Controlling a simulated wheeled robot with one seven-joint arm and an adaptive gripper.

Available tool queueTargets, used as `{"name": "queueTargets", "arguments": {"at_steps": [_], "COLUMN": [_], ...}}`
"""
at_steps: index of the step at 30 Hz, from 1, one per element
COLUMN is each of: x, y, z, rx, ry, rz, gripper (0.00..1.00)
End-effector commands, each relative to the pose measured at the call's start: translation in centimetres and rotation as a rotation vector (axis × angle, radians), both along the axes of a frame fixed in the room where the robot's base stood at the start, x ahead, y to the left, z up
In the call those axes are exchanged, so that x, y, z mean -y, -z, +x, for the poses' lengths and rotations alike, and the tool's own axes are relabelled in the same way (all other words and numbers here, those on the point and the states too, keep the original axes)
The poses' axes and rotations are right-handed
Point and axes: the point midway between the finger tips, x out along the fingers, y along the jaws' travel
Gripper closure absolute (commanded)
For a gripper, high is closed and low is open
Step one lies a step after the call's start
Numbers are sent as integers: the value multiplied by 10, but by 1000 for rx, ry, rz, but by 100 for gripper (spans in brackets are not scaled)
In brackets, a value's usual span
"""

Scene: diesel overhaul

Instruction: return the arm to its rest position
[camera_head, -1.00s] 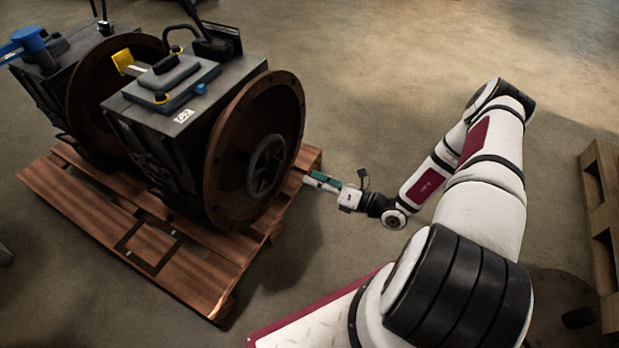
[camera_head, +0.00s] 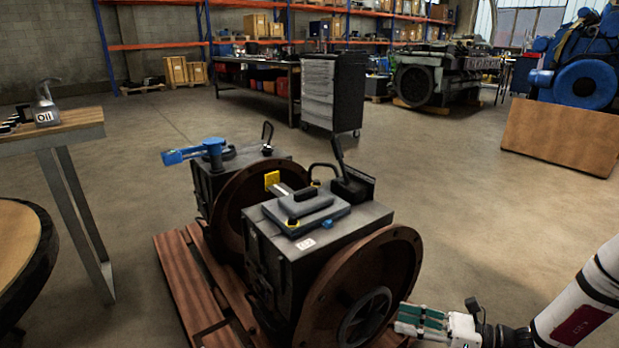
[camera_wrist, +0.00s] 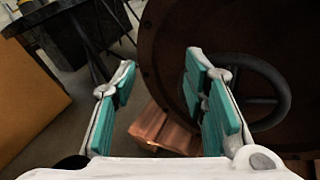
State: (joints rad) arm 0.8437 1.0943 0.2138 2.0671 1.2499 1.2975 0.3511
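My gripper (camera_head: 406,320) is at the lower right of the head view, just right of the large rusty flange wheel (camera_head: 397,258) of a dark machine unit. It looks close to the wheel's rim, but I cannot tell the exact gap. In the wrist view my gripper (camera_wrist: 158,75) has its two teal-padded fingers well apart, with nothing between them. The wheel (camera_wrist: 160,32) fills the right side behind the fingers there. Part of my white arm shows at the head view's right edge; the rest is out of view.
The machine unit (camera_head: 318,235) stands on a wooden pallet (camera_head: 180,285). A table with an oil can (camera_head: 45,105) is at left. A grey tool cabinet (camera_head: 333,92), a brown panel (camera_head: 562,136) and a blue engine (camera_head: 583,75) stand farther back. Floor right of the unit is open.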

Motion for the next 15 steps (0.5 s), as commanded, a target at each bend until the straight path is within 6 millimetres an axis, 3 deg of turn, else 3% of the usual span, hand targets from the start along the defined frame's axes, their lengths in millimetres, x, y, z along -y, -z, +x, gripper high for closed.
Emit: {"name": "queueTargets", "arguments": {"at_steps": [1, 6, 15], "x": [-8, -33, -68], "y": [-18, -68, -141], "z": [-3, -26, -82], "rx": [41, 168, 388], "ry": [-65, -281, -651], "rz": [-48, -192, -436], "gripper": [60, 60, 60]}}
